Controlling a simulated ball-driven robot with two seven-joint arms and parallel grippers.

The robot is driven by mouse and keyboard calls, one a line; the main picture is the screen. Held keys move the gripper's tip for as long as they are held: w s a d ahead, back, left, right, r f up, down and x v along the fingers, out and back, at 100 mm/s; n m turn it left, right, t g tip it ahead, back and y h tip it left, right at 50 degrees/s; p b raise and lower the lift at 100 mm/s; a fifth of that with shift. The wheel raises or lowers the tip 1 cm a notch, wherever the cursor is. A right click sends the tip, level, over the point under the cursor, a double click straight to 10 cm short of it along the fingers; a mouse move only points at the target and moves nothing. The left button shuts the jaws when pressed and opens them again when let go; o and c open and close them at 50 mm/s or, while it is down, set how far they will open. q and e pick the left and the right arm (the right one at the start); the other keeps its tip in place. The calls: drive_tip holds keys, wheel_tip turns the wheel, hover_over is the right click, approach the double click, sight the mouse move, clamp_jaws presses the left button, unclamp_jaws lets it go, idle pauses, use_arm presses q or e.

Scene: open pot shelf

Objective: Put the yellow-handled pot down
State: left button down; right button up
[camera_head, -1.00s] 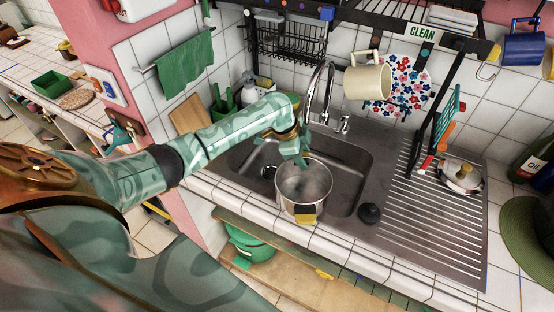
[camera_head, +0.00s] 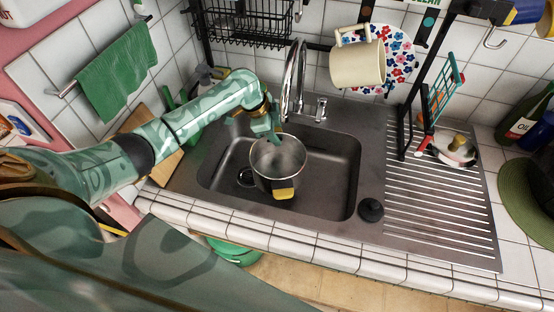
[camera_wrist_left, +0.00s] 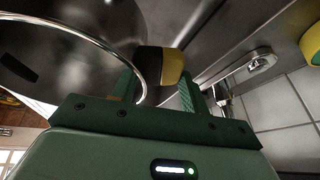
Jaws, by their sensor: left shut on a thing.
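The pot (camera_head: 277,163) is steel, with a yellow handle (camera_head: 284,194) on its near side. It is upright in the head view, over or inside the sink basin (camera_head: 335,170); I cannot tell whether it touches the bottom. My left gripper (camera_head: 272,137) is at the pot's far side. In the left wrist view, the pot's shiny wall (camera_wrist_left: 75,60) fills the left. A black and yellow handle (camera_wrist_left: 172,66) lies between the fingers of my left gripper (camera_wrist_left: 157,85), which is shut on it. My right gripper is not in view.
The faucet (camera_head: 291,85) rises behind the pot. A black round stopper (camera_head: 371,210) lies right of the basin. A cream mug (camera_head: 358,68) hangs above.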

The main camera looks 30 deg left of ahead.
sight(277, 151)
use_arm(q)
drive_tip(key=f+b, duration=0.1)
drive_tip(key=f, duration=0.2)
drive_tip(key=f+b, duration=0.1)
drive_tip(key=f, duration=0.3)
drive_tip(key=w+f+b, duration=0.1)
drive_tip(key=f, duration=0.2)
drive_tip(key=shift+d+f+b, duration=0.1)
drive_tip(key=shift+f+b, duration=0.2)
drive_tip(key=shift+b, duration=0.1)
drive_tip(key=shift+r, duration=0.1)
drive_tip(key=shift+s, duration=0.1)
drive_tip(key=c, duration=0.7)
unclamp_jaws()
